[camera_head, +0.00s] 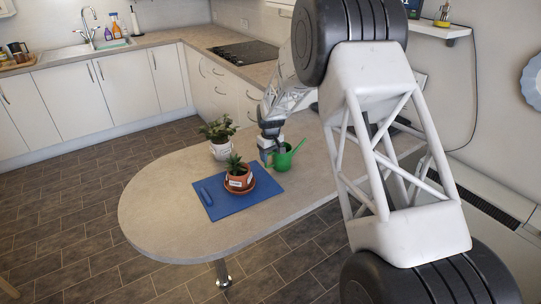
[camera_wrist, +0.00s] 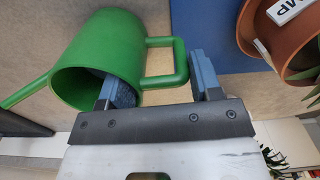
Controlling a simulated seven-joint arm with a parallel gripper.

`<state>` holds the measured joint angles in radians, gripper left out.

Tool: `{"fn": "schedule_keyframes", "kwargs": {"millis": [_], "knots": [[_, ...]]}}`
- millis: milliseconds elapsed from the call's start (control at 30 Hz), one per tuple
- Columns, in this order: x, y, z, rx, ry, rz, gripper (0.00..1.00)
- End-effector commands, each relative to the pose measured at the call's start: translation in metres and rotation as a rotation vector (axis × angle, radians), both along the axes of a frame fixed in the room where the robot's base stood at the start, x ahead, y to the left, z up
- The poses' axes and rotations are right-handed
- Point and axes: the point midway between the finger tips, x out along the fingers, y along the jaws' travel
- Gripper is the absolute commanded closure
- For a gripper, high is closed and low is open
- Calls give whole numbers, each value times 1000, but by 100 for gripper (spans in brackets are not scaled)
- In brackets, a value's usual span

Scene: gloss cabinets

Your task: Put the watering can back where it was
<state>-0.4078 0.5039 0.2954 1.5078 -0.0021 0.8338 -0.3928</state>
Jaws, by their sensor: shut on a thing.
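The green watering can (camera_head: 282,161) is at the peninsula table (camera_head: 160,205), beside the right rear edge of the blue mat (camera_head: 237,204). In the wrist view the can (camera_wrist: 105,45) shows its open mouth, its spout to the left and its looped handle to the right. My gripper (camera_wrist: 155,68) is shut on the can. One finger reaches into the mouth and the other is beyond the handle, so the rim wall and handle lie between them. My gripper (camera_head: 267,157) also shows in the head view. I cannot tell whether the can's base touches the table.
A terracotta pot with a plant (camera_head: 239,180) stands on a saucer on the mat, close left of the can. A white pot with a plant (camera_head: 219,149) stands behind it. A dark blue object (camera_head: 206,196) lies at the mat's left. The table's rounded left end is clear.

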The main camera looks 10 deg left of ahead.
Motion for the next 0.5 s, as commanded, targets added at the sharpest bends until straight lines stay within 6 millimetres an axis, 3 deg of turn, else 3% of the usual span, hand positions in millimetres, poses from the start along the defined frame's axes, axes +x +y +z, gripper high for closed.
{"fn": "schedule_keyframes", "kwargs": {"millis": [300, 333, 467, 500], "knots": [[0, 0, -3, 0, 0, 0, 84], [0, 0, -3, 0, 0, 0, 37], [0, 0, -3, 0, 0, 0, 17], [0, 0, -3, 0, 0, 0, 16]]}}
